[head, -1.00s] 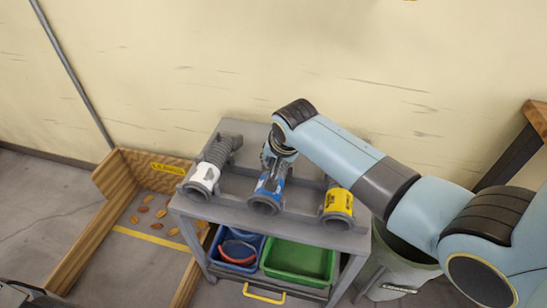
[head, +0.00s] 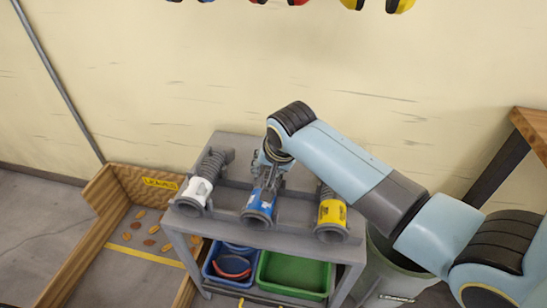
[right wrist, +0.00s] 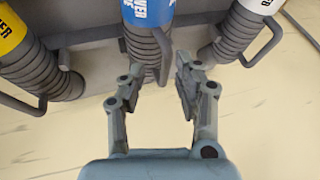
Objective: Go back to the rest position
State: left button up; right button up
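My right gripper (head: 266,175) is over the blue unit on the grey cart. In the right wrist view its two fingers (right wrist: 160,82) are apart, with nothing held between them. The blue unit (head: 260,203) lies between a white unit (head: 195,190) and a yellow one (head: 332,212). In the right wrist view the ribbed grey hose end of the blue unit (right wrist: 148,12) is just beyond the fingertips; I cannot tell whether they touch it. My left gripper is out of view.
The cart (head: 290,240) has blue (head: 212,272) and green (head: 292,272) bins below. A wooden bay (head: 95,210) with scattered leaves is at the left. A grey bin (head: 395,275) and a wood-topped table (head: 532,128) are at the right. Ear defenders (head: 400,5) hang on the wall.

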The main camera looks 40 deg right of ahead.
jog(key=d+v, duration=0.1)
jog(key=v, duration=0.7)
jog(key=s+a+r+n+g, duration=0.15)
jog(key=s+n, duration=0.35)
jog(key=s, duration=0.6)
jog(key=s+a+r+n+g, duration=0.1)
jog(key=s+a+r+n, duration=0.3)
jog(key=s, duration=0.6)
jog(key=s+d+f+n+b, duration=0.1)
jog(key=d+f+b, duration=0.1)
jog(key=f, duration=1.3)
jog(key=s+d+f+b, duration=0.1)
jog(key=s+d+f, duration=0.15)
jog(key=f, duration=1.35)
jog(key=s+d+f+g+b, duration=0.1)
jog(key=s+f+g+b, duration=0.1)
jog(key=s+f, duration=1.5)
jog(key=shift+d+f+b, duration=0.2)
jog(key=shift+f+b, duration=0.1)
jog(key=shift+b, duration=0.15)
